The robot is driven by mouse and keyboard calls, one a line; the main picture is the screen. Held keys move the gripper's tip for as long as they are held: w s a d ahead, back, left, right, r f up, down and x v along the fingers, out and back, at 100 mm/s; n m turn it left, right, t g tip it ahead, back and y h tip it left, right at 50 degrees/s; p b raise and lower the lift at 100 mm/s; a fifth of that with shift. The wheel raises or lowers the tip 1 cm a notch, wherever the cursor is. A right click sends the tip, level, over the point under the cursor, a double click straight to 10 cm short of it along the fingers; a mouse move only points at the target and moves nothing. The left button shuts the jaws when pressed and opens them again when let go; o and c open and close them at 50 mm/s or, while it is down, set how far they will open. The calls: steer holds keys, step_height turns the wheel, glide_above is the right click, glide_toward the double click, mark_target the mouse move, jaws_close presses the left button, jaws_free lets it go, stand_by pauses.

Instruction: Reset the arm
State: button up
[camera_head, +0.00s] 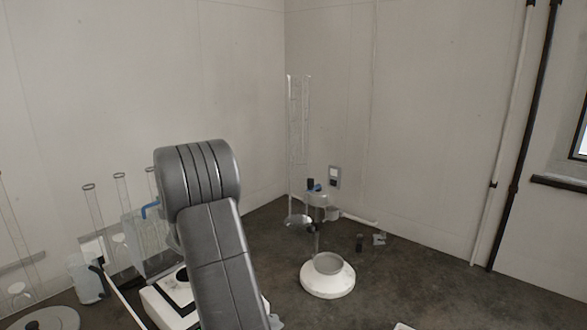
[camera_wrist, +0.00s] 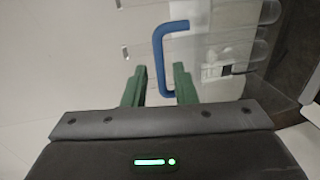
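My gripper (camera_wrist: 160,68) shows in the wrist view as two green fingers standing apart, with nothing clamped between them. A blue C-shaped handle (camera_wrist: 157,55) appears in the gap between the fingertips. It seems to lie just beyond them, but I cannot tell the exact depth. The handle joins a clear, transparent body behind it. In the head view, my grey arm (camera_head: 222,255) rises from the bottom centre and hides my gripper. The blue handle (camera_head: 149,209) shows just left of my arm, on a clear box-like container (camera_head: 145,240).
Tall glass cylinders (camera_head: 92,215) and a jug (camera_head: 86,280) stand at the left. A white round-based device (camera_head: 328,278) stands to the right of my arm, near tall clear tubes (camera_head: 298,150). The dark surface (camera_head: 440,295) at right is mostly clear. Pale walls close the back.

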steer(key=b+v, duration=0.2)
steer(key=v, duration=0.7)
steer(key=shift+s+d, duration=0.15)
